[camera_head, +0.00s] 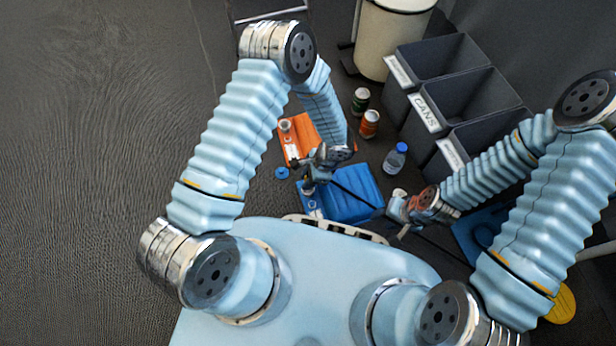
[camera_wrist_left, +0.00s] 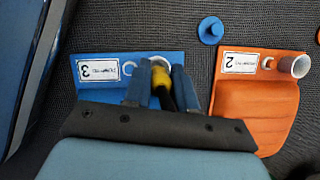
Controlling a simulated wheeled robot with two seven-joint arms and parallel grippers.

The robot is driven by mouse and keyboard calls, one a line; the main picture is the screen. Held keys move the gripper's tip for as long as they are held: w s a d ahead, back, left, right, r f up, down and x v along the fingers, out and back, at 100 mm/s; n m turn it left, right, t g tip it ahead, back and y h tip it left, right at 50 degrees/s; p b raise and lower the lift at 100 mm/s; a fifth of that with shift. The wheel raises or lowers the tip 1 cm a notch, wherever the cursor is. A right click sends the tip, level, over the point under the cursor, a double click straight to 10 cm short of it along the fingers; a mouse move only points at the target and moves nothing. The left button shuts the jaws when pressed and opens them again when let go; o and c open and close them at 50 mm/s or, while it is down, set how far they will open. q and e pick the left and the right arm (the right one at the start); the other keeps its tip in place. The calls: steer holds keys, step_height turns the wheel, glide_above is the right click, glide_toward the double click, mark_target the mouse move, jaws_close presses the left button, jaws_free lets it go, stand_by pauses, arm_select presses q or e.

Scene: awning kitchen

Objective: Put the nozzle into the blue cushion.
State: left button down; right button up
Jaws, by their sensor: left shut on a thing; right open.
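The blue cushion (camera_head: 350,190) lies on the floor in front of my base, partly hidden by my left gripper. In the left wrist view the blue cushion (camera_wrist_left: 88,58) carries a white label with a 3 and a ring-shaped hole beside it. My left gripper (camera_wrist_left: 160,85) is shut on a yellow and black piece (camera_wrist_left: 162,78), which looks like the nozzle, over the cushion's labelled end. Its lower end is hidden, so I cannot tell whether it is in a hole. In the head view my left gripper (camera_head: 310,182) is above the cushion's left side. My right gripper (camera_head: 400,215) is open, right of the cushion.
An orange cushion (camera_wrist_left: 252,105), labelled 2, holds an upright whitish cylinder (camera_wrist_left: 294,66). A round blue piece (camera_wrist_left: 210,30) lies on the floor between the cushions. Two cans (camera_head: 369,122) (camera_head: 360,100), a bottle (camera_head: 395,158) and grey bins (camera_head: 425,112) stand behind, to the right.

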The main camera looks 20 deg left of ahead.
arm_select(q)
steer(key=shift+f, duration=0.15)
stand_by(0.7)
steer(key=shift+f+b, duration=1.55)
steer(key=shift+b, duration=0.3)
stand_by(0.3)
steer(key=shift+c, duration=1.8)
jaws_free()
steer(key=shift+r, duration=0.1)
steer(key=shift+r+p, duration=2.55)
steer(key=shift+r, duration=1.4)
